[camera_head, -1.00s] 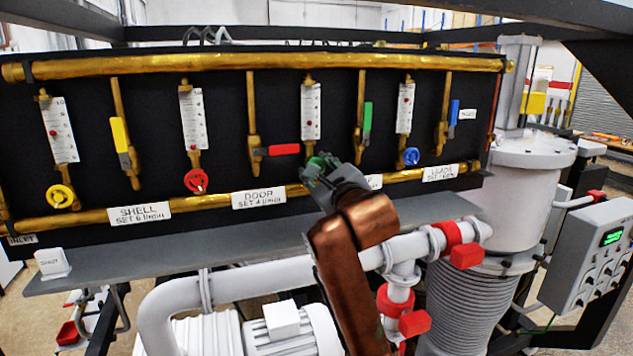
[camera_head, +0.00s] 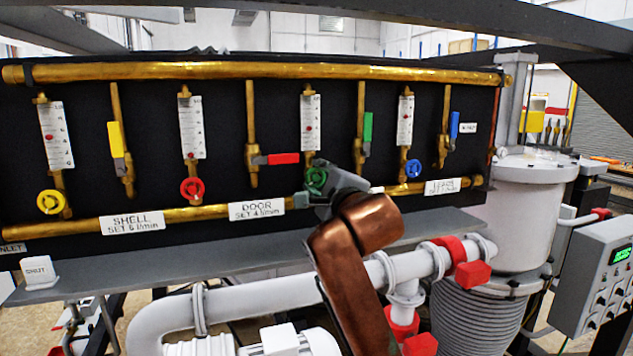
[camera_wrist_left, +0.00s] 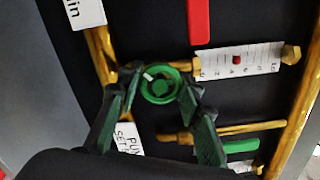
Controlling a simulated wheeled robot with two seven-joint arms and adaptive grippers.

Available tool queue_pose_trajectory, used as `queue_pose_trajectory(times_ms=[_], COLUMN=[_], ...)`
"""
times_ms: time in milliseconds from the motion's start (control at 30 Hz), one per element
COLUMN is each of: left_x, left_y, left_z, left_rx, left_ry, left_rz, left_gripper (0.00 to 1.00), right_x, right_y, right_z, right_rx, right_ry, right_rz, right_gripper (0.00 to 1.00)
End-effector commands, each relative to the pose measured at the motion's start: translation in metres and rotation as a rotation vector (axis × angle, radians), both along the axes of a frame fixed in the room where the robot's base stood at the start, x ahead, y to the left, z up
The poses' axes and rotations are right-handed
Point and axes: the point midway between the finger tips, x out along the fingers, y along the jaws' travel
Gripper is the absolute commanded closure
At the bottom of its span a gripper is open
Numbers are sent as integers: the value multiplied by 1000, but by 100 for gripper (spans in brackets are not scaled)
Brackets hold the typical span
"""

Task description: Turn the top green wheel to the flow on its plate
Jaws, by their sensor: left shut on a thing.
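The green wheel (camera_head: 316,180) sits at the foot of the third flow gauge (camera_head: 310,115) from the left. My left gripper (camera_head: 318,190) is shut on it. In the left wrist view the fingers (camera_wrist_left: 158,84) lie on opposite sides of the green wheel (camera_wrist_left: 160,92), which has a white mark at its upper left. The gauge (camera_wrist_left: 238,60) shows a red float near the middle of its scale. The wheel's plate (camera_wrist_left: 128,138) is partly hidden by a finger; "PU" and "SET" show, but its flow value is not readable. My right gripper is not in view.
Yellow (camera_head: 51,202), red (camera_head: 192,189) and blue (camera_head: 413,169) wheels sit under the other gauges. A red lever (camera_head: 283,159) lies left of the green wheel, a green lever (camera_head: 368,127) to its right. A grey shelf (camera_head: 200,262) and white pipes lie below.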

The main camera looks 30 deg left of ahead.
Motion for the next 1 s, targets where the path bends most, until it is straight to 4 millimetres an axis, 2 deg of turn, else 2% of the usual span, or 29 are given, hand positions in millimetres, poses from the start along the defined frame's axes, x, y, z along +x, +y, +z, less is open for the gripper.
queue_pose_trajectory(times_ms=[367,400,600,667,1000], left_x=[0,0,0,0,-3], left_y=[0,0,0,0,-4], left_z=[0,0,0,0,0], left_rx=[-3,-3,-3,-3,-2], left_ry=[-3,-3,-3,-3,-3], left_rz=[0,0,0,0,-1], left_gripper=[91,65,52,48,48], right_x=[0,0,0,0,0], right_y=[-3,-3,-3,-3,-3], right_z=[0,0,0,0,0], right_rx=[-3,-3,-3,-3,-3], right_ry=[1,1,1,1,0], right_rz=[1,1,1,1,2], right_gripper=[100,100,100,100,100])
